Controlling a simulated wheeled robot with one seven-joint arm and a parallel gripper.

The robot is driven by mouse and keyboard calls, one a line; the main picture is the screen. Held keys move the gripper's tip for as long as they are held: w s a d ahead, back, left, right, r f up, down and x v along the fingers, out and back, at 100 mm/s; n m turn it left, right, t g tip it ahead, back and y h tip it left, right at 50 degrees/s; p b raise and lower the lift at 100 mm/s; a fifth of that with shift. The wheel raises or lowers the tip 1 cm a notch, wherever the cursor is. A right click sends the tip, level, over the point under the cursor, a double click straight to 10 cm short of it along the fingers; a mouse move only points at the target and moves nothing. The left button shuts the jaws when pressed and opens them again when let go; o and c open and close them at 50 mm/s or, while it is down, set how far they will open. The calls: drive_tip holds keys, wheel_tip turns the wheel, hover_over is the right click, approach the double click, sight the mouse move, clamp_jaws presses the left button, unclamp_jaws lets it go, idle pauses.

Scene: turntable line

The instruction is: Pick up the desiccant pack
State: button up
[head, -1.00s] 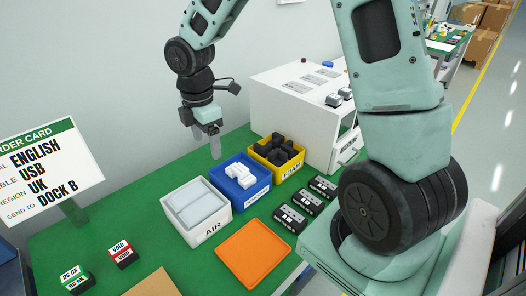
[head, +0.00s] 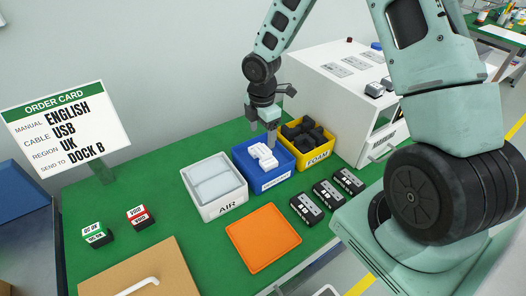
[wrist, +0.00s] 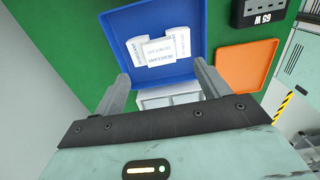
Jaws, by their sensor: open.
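The white desiccant packs (head: 262,156) lie in a small pile in the blue bin (head: 270,183), between the white AIR bin and the yellow FOAM bin. In the wrist view the desiccant packs (wrist: 158,48) overlap near the far part of the blue bin (wrist: 190,15), with printed lettering on them. My gripper (head: 263,138) is above the blue bin, pointing down. In the wrist view my gripper (wrist: 160,82) is open and empty, its two fingers apart over the near part of the bin, with the packs beyond the fingertips.
The AIR bin (head: 222,208) with pale pillows stands left of the blue bin, the yellow FOAM bin (head: 318,158) with black pieces right. An orange tray (head: 263,239) and several black blocks (head: 328,194) lie in front. A white cabinet (head: 345,120) stands behind right.

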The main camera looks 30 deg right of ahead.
sight(263, 149)
drive_tip(key=shift+d+f+p, duration=0.1)
drive_tip(key=shift+f+p, duration=0.4)
drive_tip(key=shift+f, duration=2.75)
drive_tip(key=c, duration=1)
